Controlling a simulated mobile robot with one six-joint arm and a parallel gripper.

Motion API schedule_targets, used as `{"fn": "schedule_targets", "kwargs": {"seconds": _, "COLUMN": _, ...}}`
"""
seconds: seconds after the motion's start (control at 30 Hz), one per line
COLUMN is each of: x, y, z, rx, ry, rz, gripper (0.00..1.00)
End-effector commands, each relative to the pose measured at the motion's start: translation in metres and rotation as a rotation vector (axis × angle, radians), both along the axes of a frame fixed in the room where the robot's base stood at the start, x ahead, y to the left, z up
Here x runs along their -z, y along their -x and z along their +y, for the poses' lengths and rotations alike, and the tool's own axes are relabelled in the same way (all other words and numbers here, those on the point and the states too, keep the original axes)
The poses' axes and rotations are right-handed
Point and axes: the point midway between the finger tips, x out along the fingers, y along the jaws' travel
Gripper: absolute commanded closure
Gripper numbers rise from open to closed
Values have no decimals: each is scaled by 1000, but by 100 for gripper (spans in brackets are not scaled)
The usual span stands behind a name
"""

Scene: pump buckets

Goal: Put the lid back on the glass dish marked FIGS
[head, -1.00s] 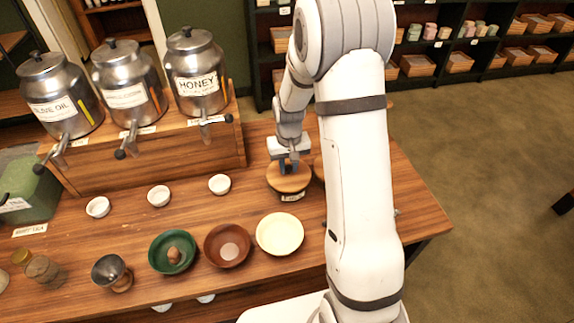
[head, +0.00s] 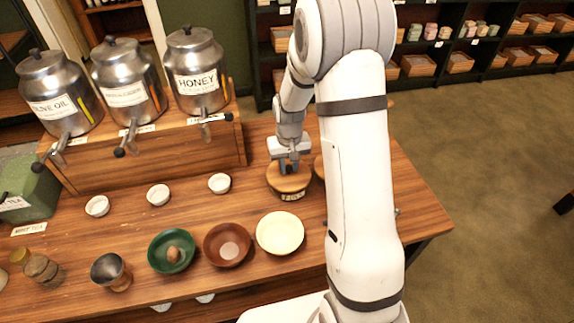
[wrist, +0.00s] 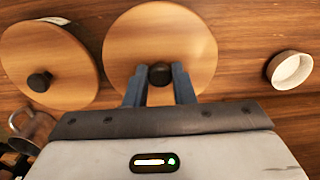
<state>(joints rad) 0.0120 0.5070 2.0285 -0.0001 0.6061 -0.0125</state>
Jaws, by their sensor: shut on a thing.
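My gripper (head: 288,168) is shut on the dark knob (wrist: 160,73) of a round wooden lid (head: 283,183). The lid also shows in the wrist view (wrist: 135,40), seen from above. It sits level over a dish with a small label (head: 292,196) on its front, at the right part of the table. The label is too small to read for certain. The lid covers the dish, and I cannot tell whether it rests fully on the rim or is a hair above it.
A second round wooden lid (wrist: 40,50) with a knob lies close on the left in the wrist view; my arm mostly hides it in the head view. A white cup (head: 219,183) stands left of the dish. Bowls, including a cream one (head: 280,233), stand in front.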

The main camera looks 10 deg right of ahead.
Motion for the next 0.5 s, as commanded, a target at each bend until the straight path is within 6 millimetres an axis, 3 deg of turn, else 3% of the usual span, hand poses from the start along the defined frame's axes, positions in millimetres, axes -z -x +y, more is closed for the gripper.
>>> {"fn": "schedule_targets", "kwargs": {"seconds": 0.47, "x": 4, "y": 0, "z": 0, "rx": 1, "ry": 0, "rz": 0, "gripper": 86}}
{"fn": "schedule_targets", "kwargs": {"seconds": 0.5, "x": 4, "y": 0, "z": -1, "rx": 1, "ry": 0, "rz": 0, "gripper": 75}}
